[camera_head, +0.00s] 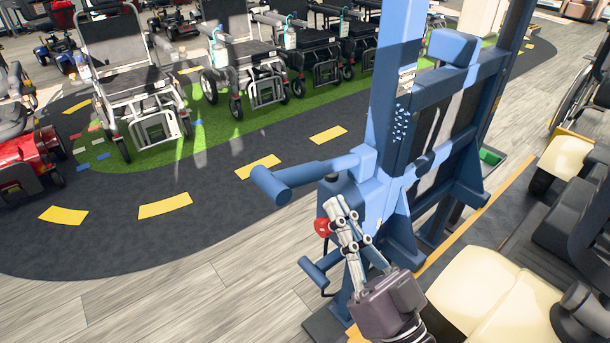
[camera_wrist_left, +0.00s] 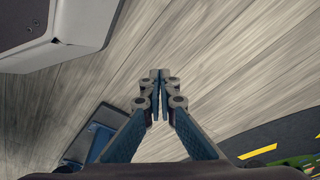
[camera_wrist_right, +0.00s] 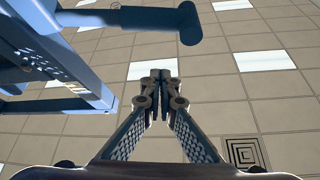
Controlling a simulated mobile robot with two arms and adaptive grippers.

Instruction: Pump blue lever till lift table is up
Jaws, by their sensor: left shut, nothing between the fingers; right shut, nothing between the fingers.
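A blue lever (camera_head: 305,177) sticks out to the left from the tall blue lift frame (camera_head: 390,130) in the head view. Its thick rounded end is toward the left. A second, shorter blue bar (camera_head: 318,270) sticks out lower down. My right gripper (camera_head: 337,206) is shut and empty, fingers pointing up, in front of the lift just below the lever. In the right wrist view the lever (camera_wrist_right: 145,18) passes beyond the fingertips (camera_wrist_right: 160,76), apart from them in the picture. My left gripper (camera_wrist_left: 160,76) is shut and empty over bare floor. Which part is the lift table is unclear.
A red knob (camera_head: 322,227) sits on the lift near my right fingers. A cream-seated vehicle (camera_head: 490,295) stands close at the right. Wheelchairs (camera_head: 140,85) line the green strip behind. The dark track (camera_head: 220,220) left of the lift is clear.

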